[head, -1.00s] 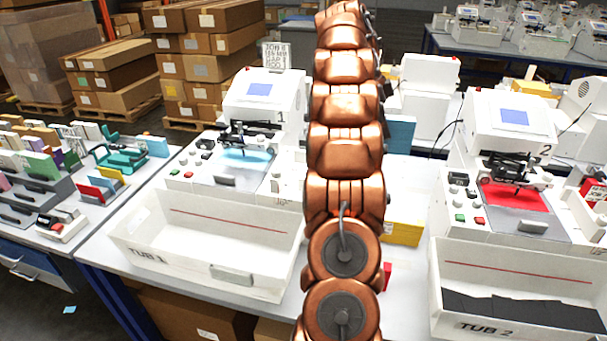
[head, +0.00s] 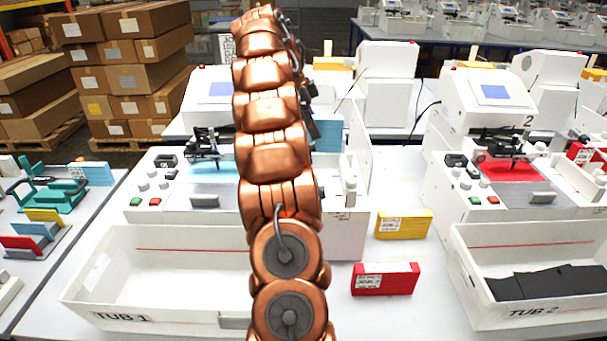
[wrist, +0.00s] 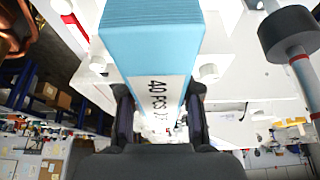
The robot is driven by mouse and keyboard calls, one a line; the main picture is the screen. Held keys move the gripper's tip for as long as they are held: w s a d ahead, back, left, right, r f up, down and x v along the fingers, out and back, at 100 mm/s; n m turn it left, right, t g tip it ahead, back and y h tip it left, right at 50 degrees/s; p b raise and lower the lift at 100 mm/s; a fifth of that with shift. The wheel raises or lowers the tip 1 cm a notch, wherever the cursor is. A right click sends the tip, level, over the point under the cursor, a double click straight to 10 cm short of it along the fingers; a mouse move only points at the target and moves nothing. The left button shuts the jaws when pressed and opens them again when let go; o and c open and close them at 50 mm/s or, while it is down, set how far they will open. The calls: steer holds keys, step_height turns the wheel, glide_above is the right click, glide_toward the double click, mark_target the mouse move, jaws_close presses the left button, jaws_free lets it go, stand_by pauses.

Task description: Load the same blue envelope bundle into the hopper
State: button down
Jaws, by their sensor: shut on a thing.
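My gripper (wrist: 158,118) is shut on a light blue envelope bundle (wrist: 152,40) with a white "40 PCS" label. The bundle fills the upper middle of the wrist view, one dark finger on each side. In the head view the bundle (head: 328,136) shows to the right of my copper arm, above the right side of plotter 1 (head: 208,90). A white hopper-like part (head: 346,228) of plotter 1 stands below it, partly hidden by my arm. I cannot tell whether the bundle touches it. The gripper is mostly hidden in the head view.
A yellow bundle (head: 404,224) and a red bundle (head: 385,280) lie on the table between the plotters. Tub 1 (head: 165,318) looks empty; tub 2 (head: 560,310) holds black envelopes. Plotter 2 (head: 485,90) stands right, with a red bundle (head: 583,154) at its side.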

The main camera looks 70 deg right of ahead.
steer(key=shift+f+p, duration=1)
steer(key=shift+f, duration=3.35)
steer(key=shift+f, duration=0.2)
steer(key=c, duration=0.8)
jaws_free()
steer(key=shift+r, duration=0.1)
steer(key=shift+r, duration=0.15)
steer(key=shift+w+r+b, duration=0.25)
steer(key=shift+r+b, duration=0.05)
steer(key=shift+r, duration=0.15)
steer(key=shift+b+v, duration=0.75)
steer(key=shift+v, duration=2.05)
steer(key=p+v, duration=0.3)
steer(key=v, duration=0.1)
steer(key=shift+a+r, duration=0.15)
steer(key=shift+r, duration=0.3)
steer(key=shift+w+r+p, duration=0.1)
steer(key=shift+r+p, duration=0.1)
steer(key=shift+p, duration=0.25)
